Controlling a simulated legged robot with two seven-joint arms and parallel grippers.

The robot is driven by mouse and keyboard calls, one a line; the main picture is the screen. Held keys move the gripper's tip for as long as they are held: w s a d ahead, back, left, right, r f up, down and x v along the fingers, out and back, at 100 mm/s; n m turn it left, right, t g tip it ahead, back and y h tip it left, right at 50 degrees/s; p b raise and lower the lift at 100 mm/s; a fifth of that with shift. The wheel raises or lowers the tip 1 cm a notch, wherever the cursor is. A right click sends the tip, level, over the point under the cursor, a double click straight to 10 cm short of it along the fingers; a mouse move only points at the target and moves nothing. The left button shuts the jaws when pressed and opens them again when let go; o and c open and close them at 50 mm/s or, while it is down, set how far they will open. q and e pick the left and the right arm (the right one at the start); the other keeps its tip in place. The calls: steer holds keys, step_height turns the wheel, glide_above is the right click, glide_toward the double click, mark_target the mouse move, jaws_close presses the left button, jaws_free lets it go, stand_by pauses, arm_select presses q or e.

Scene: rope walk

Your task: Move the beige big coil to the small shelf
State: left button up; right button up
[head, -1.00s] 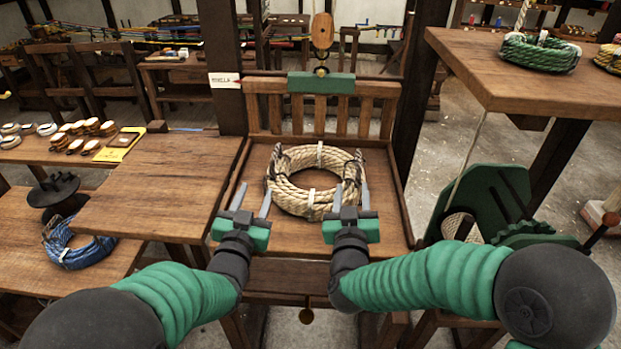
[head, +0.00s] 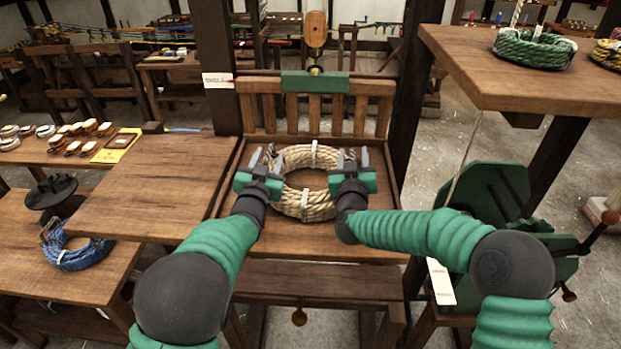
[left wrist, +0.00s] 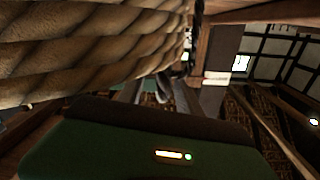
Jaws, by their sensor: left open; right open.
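The beige big coil (head: 308,205) lies flat on a wooden slatted-back tray (head: 290,239) in the middle of the head view, with pale ties around it. My left gripper (head: 263,156) is open at the coil's left side, its fingers pointing away from me. My right gripper (head: 352,158) is open at the coil's right side. The grippers hide parts of both sides of the coil. In the left wrist view the coil's thick strands (left wrist: 90,45) fill the upper left, very close to the gripper. Which shelf is the small shelf I cannot tell.
A bare wooden surface (head: 150,190) adjoins the tray on the left. A blue coil (head: 75,255) lies on a lower left surface. A raised table (head: 500,75) at the right bears a green coil (head: 535,50). A green wheel device (head: 490,195) stands below it. Dark posts flank the tray.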

arm_select(q)
steer(key=shift+s+d, duration=0.1)
steer(key=shift+d, duration=0.1)
arm_select(e)
steer(key=shift+s+d, duration=0.1)
steer(key=shift+d, duration=0.05)
arm_select(q)
steer(key=shift+d, duration=0.1)
steer(key=shift+c, duration=0.8)
arm_select(e)
steer(key=shift+d, duration=0.1)
steer(key=shift+c, duration=0.8)
arm_select(q)
steer(key=shift+a, duration=0.6)
jaws_close()
arm_select(e)
steer(key=shift+a, duration=0.55)
jaws_close()
arm_select(q)
steer(key=shift+f, duration=0.1)
steer(key=shift+d+f, duration=0.1)
steer(key=shift+f, duration=0.1)
arm_select(e)
steer(key=shift+d+r, duration=0.15)
